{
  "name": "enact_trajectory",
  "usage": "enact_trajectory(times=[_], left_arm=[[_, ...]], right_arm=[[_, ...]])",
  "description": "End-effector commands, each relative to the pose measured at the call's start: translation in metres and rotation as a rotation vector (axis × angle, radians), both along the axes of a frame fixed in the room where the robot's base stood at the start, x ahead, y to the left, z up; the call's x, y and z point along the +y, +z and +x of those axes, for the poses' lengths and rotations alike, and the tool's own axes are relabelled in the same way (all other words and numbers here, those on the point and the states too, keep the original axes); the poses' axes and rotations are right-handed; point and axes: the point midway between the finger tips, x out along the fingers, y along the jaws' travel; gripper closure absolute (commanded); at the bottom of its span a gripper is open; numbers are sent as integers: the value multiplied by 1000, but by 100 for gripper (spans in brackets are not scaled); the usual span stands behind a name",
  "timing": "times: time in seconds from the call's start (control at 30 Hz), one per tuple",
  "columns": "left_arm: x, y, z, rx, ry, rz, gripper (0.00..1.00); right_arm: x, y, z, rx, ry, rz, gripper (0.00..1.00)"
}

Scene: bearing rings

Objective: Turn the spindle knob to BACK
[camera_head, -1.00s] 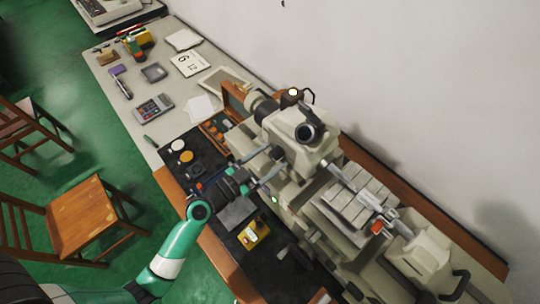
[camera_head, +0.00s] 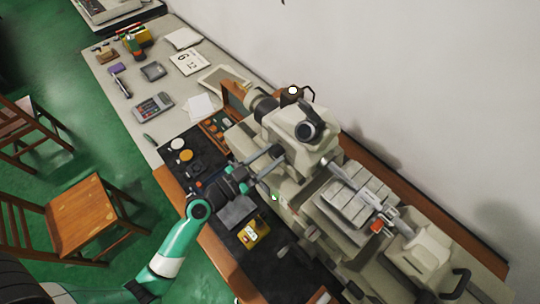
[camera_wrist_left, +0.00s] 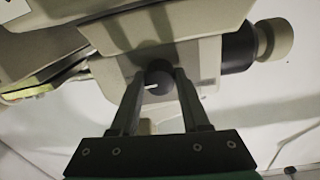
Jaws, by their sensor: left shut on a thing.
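The spindle knob (camera_wrist_left: 159,83) is small, dark and round with a white pointer line. It sits on the pale face of the lathe headstock (camera_head: 295,128). In the left wrist view my left gripper (camera_wrist_left: 158,74) has one finger on each side of the knob and is shut on it. The white line points to the left of that picture. No BACK lettering can be read. In the head view the left gripper (camera_head: 268,168) reaches the near side of the headstock, and the knob cannot be made out there. My right gripper is not in view.
A yellow box (camera_head: 254,231) and a grey plate (camera_head: 236,212) lie on the dark mat below the left gripper. The lathe bed and carriage (camera_head: 352,200) extend to the right. A calculator (camera_head: 153,107) lies on the bench at the left. Wooden chairs (camera_head: 92,208) stand on the green floor.

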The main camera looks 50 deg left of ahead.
Motion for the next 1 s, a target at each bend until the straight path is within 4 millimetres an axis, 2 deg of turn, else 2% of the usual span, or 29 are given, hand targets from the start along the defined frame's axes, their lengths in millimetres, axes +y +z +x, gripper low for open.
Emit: enact_trajectory(times=[0.5,1.0], left_arm=[[-1,0,0,-6,-1,-425,100],[-2,1,0,-12,-1,-900,100]], right_arm=[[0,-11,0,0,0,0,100],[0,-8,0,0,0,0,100]])
